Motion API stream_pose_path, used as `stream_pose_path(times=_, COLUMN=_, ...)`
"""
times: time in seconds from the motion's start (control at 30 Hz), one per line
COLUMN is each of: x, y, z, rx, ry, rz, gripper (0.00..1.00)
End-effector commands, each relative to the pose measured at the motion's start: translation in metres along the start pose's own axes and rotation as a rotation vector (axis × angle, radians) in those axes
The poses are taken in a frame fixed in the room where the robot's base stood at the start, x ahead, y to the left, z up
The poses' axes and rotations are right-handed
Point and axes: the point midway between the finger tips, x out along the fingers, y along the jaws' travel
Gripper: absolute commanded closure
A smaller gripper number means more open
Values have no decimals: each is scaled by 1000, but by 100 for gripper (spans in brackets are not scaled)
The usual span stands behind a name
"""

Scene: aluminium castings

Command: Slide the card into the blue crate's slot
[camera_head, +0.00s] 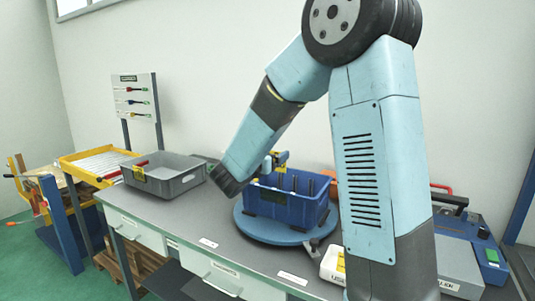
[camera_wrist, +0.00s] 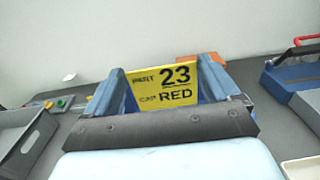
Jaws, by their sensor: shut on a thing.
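The card (camera_wrist: 165,82) is yellow with dark print reading "23" and "RED". In the wrist view it stands between the two blue fingers of my gripper (camera_wrist: 160,78), which is shut on it. In the head view my gripper (camera_head: 274,162) is over the back left part of the blue crate (camera_head: 282,207). Yellow shows at the fingers there. The crate is open-topped, with several dark upright dividers inside, and stands on a round blue turntable (camera_head: 258,231). In the wrist view the card and gripper hide most of the crate. The card's lower edge and the slot are hidden.
A grey bin (camera_head: 172,178) stands on the bench left of the crate, with a yellow tray (camera_head: 97,160) beyond it. A blue and grey case (camera_head: 460,225) and a white tray (camera_head: 332,265) are to the right. Bare bench lies between bin and turntable.

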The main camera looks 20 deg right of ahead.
Motion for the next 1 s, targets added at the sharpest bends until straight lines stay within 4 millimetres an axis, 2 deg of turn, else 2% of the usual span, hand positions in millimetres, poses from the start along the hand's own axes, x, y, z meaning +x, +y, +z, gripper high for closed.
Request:
stream_pose_path(times=0.37, x=-8, y=3, z=0, rx=2, ry=-3, rz=5, gripper=39)
stream_pose_path(times=1.0, x=-7, y=3, z=-49, rx=0, ry=-1, rz=5, gripper=39)
